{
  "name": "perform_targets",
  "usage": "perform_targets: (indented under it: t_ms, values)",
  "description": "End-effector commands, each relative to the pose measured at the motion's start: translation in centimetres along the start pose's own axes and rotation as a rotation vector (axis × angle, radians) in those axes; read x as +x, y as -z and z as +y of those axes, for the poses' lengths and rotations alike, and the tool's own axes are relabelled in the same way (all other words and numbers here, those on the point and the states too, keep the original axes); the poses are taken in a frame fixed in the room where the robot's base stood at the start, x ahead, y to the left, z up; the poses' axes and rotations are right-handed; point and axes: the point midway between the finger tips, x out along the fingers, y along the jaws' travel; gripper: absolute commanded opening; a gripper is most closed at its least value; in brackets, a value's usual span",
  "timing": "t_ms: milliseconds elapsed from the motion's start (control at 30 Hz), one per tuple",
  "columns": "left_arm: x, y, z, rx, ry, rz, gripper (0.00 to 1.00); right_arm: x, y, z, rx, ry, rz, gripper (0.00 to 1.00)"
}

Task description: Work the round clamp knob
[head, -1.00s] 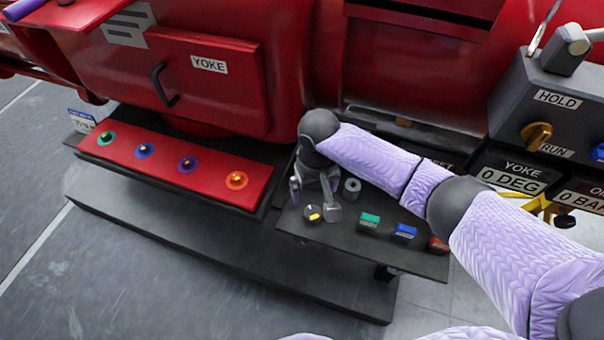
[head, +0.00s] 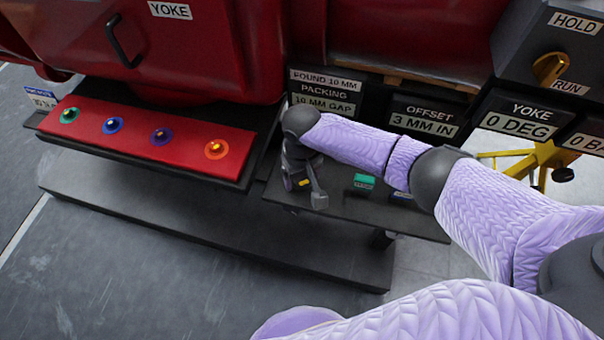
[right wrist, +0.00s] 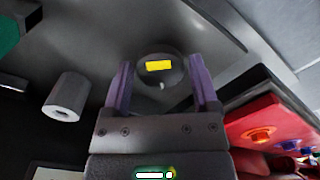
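The round clamp knob is a dark disc with a yellow mark. In the head view the knob (head: 305,182) sits on the dark shelf, mostly covered by my right gripper (head: 297,180). In the right wrist view the knob (right wrist: 160,67) appears between the tips of my open right gripper (right wrist: 159,78), one purple finger on each side. A gap shows on both sides of the knob, so the fingers are not closed on it. How far the tips are from it in depth I cannot tell. My left gripper is not in view.
A green block (head: 363,182) and a partly hidden blue block (head: 401,197) lie on the shelf. A red panel (head: 160,135) with coloured buttons is to the left. Label plates (head: 325,90) stand behind.

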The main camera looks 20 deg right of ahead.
Motion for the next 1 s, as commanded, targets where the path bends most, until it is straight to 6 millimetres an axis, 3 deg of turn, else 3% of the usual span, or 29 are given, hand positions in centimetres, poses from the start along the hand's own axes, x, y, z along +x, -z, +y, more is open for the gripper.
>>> perform_targets:
  t_ms: [33,67,300,667,1000]
  values:
    - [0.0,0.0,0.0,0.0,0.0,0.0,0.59,0.0,0.0,0.0,0.0,0.0,0.0,0.64]
    - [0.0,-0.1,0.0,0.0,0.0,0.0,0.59,0.0,0.0,0.0,0.0,0.0,0.0,0.58]
    - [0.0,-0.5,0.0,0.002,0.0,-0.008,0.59,0.0,0.0,0.0,0.0,0.0,0.0,0.07]
    - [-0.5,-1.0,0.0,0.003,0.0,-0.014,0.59,-0.1,0.0,0.0,-0.068,0.001,0.0,0.06]
    - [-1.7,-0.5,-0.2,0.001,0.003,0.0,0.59,-0.2,0.0,0.1,-0.341,0.001,0.0,0.06]
